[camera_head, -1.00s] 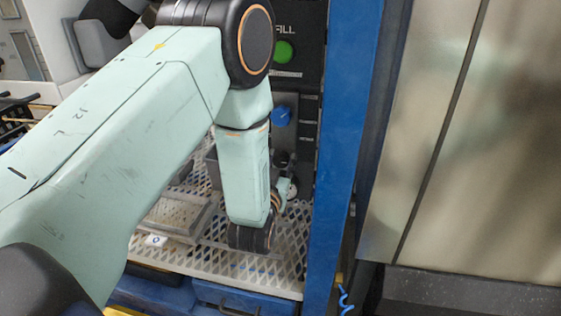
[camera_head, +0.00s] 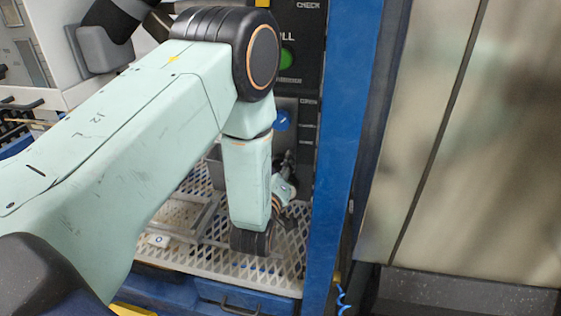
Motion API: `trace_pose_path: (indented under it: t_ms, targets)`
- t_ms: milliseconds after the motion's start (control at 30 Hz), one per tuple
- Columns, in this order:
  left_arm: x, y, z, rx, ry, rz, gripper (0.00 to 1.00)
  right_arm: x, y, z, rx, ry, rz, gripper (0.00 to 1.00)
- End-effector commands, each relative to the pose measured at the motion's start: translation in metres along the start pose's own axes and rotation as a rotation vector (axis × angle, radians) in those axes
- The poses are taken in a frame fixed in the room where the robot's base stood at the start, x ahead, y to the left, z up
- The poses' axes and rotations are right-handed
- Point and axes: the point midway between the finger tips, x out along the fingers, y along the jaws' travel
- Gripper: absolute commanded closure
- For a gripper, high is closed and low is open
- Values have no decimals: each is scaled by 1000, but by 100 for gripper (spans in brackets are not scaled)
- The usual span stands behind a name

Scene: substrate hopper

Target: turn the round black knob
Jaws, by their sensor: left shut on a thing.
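My left arm comes in from the left and bends down in front of the dark panel. My left gripper (camera_head: 287,162) is small and partly hidden behind my wrist links. It is at the panel, below the blue knob, and is shut on the round black knob. The black knob itself is mostly covered by the fingers, so its turn angle cannot be made out. My right gripper is not in view.
A blue knob (camera_head: 282,120) and a green button (camera_head: 287,55) sit above on the panel. A blue post (camera_head: 340,130) stands close on the right. Below is a white perforated shelf (camera_head: 270,275) with a clear tray (camera_head: 188,212).

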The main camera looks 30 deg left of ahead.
Motion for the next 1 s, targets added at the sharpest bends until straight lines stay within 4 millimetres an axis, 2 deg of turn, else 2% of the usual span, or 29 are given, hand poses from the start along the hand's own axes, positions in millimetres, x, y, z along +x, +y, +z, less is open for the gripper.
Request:
trace_pose_path:
  t_ms: [400,967,1000]
  targets:
    - [-1,0,1,-175,-3,-1,95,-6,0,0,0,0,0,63]
    - [-1,0,1,-198,-4,-1,95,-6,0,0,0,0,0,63]
    - [-1,0,1,-198,-4,-1,61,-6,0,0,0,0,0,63]
